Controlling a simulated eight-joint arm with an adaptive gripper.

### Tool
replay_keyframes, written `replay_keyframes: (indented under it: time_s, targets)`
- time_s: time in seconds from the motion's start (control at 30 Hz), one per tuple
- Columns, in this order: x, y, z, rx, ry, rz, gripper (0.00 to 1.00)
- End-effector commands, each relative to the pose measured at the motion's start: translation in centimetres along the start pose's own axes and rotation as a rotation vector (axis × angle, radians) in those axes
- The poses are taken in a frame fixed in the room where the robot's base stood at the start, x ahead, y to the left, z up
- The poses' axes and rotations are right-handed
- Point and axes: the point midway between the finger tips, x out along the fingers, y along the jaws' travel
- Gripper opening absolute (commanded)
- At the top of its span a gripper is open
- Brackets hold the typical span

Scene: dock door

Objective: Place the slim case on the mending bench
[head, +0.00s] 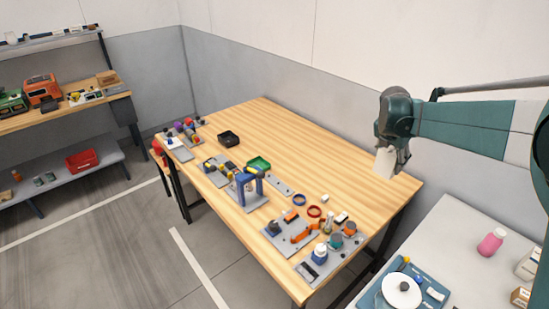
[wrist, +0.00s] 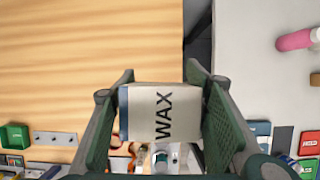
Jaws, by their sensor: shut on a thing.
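My gripper (head: 394,160) is shut on a slim, cream-coloured case (head: 384,163) above the right end of the long wooden bench (head: 335,165). In the wrist view the case (wrist: 150,112) sits between both fingers of my gripper (wrist: 160,86) and bears the word WAX, turned sideways. A dark blue strip shows at its left edge. The case looks raised clear of the bench, though its exact height is hard to tell. The bare wood of the bench (wrist: 90,60) fills the left of the wrist view.
Grey plates with tools and small parts (head: 290,235) line the bench's front side. A black tray (head: 229,138) and a green tray (head: 259,163) lie farther left. The bench's back right is bare. A white table (head: 450,245) with a pink bottle (head: 491,241) stands right, across a gap.

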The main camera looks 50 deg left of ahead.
Motion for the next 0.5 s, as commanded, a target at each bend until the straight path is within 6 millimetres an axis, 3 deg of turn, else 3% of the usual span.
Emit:
replay_keyframes:
  time_s: [0.07,0.5]
  targets:
    - [-0.4,1.4,-1.0,-0.019,0.000,0.008,0.30]
    - [7.9,1.2,-4.2,-0.017,0.000,0.007,0.30]
